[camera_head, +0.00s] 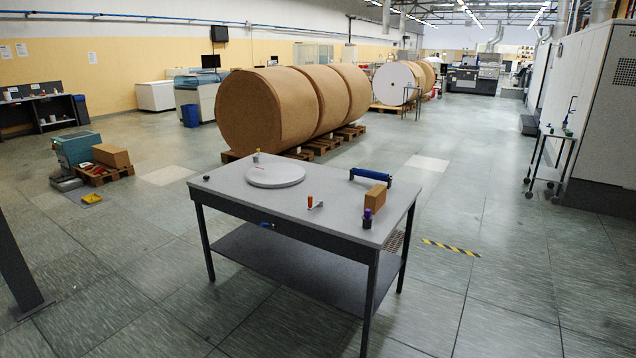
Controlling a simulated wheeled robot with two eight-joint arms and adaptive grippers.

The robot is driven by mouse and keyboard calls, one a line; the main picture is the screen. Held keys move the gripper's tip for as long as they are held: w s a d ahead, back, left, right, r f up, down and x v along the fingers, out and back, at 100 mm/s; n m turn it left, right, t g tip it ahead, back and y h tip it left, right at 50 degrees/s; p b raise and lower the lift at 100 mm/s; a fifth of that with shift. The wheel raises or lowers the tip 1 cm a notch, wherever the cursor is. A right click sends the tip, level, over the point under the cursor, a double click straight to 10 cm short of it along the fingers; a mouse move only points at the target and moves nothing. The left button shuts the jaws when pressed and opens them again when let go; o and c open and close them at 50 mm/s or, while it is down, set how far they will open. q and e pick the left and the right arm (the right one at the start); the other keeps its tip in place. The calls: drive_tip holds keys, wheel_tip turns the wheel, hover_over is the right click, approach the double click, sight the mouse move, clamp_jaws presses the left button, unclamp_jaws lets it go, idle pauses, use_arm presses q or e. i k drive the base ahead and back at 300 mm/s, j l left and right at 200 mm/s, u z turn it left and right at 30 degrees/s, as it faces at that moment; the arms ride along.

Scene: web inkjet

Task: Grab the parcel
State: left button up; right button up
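A small brown box-shaped parcel (375,197) stands near the right edge of the grey table. A larger brown box (111,156) sits on a small pallet on the floor at the left; I cannot tell which one is the task's parcel. Neither of my grippers shows in the head view.
Floor around the table is mostly clear.

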sight(376, 197)
drive_tip(key=i+j+z, duration=0.15)
drive_tip(key=i+z, duration=0.3)
drive_tip(key=i+j+z, duration=0.25)
drive_tip(key=z, duration=0.2)
drive_tip(key=i+j+z, duration=0.7)
drive_tip(key=j+z, duration=0.15)
